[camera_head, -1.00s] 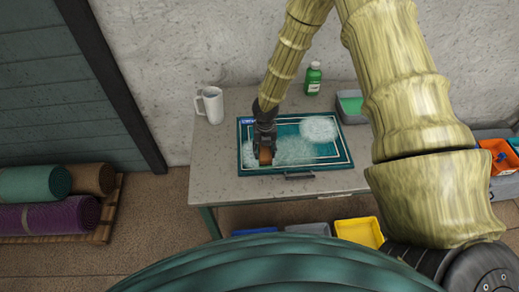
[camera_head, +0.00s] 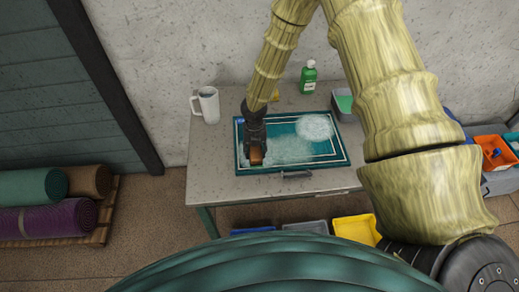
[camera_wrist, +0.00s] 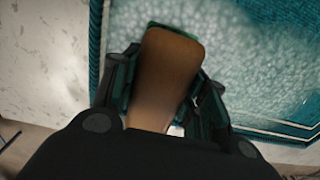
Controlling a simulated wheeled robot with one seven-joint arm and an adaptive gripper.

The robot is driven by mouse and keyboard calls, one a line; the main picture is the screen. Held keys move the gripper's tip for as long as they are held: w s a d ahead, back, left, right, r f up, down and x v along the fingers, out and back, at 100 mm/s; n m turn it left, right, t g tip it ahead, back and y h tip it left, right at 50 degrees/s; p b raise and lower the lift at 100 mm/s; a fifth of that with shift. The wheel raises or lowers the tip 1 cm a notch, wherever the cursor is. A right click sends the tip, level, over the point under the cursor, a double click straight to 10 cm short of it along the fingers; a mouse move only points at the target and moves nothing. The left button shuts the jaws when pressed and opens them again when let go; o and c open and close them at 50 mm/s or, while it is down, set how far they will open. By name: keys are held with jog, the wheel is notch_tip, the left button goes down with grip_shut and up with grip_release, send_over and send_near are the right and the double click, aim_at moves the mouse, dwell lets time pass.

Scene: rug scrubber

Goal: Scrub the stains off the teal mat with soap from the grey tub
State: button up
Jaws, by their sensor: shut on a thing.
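The teal mat (camera_head: 335,157) lies on the table with a thin pale border line. White foam (camera_head: 316,127) covers its upper right part, and thinner foam spreads over the middle and lower left. My gripper (camera_head: 256,155) is at the mat's left part, shut on a brown wooden brush handle (camera_wrist: 168,70). The brush's underside is hidden, but it appears to be down on the foamy mat. In the wrist view, foam (camera_wrist: 250,60) lies right of the handle. The grey tub (camera_head: 343,118) with green soap stands behind the mat's right corner, partly hidden by my arm.
A white mug (camera_head: 208,104) stands at the table's back left and a green bottle (camera_head: 308,78) at the back. A dark handle-like item (camera_head: 296,174) lies at the mat's front edge. A yellow bin (camera_head: 356,229) sits below.

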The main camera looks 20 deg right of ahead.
jog(key=shift+w+a, duration=0.2)
jog(key=shift+a, duration=0.45)
jog(key=shift+w+a, duration=0.25)
jog(key=shift+a, duration=0.45)
jog(key=shift+w+a, duration=0.2)
jog(key=shift+a, duration=0.45)
jog(key=shift+s+d+f, duration=0.1)
jog(key=shift+s+d, duration=0.15)
jog(key=shift+d, duration=0.45)
jog(key=shift+s+d, duration=0.2)
jog(key=shift+d, duration=0.5)
jog(key=shift+s+d+f, duration=0.1)
jog(key=shift+s+d, duration=0.15)
jog(key=shift+d, duration=0.45)
jog(key=shift+s+d+r, duration=0.1)
jog(key=shift+s+d, duration=0.1)
jog(key=shift+d, duration=0.45)
jog(key=shift+s+d+f, duration=0.1)
jog(key=shift+s+d, duration=0.1)
jog(key=shift+d, duration=0.45)
jog(key=shift+s+d+r, duration=0.1)
jog(key=shift+s+d, duration=0.1)
jog(key=shift+d, duration=0.45)
jog(key=shift+r, duration=0.15)
jog(key=shift+w+r, duration=0.1)
jog(key=shift+r, duration=2.05)
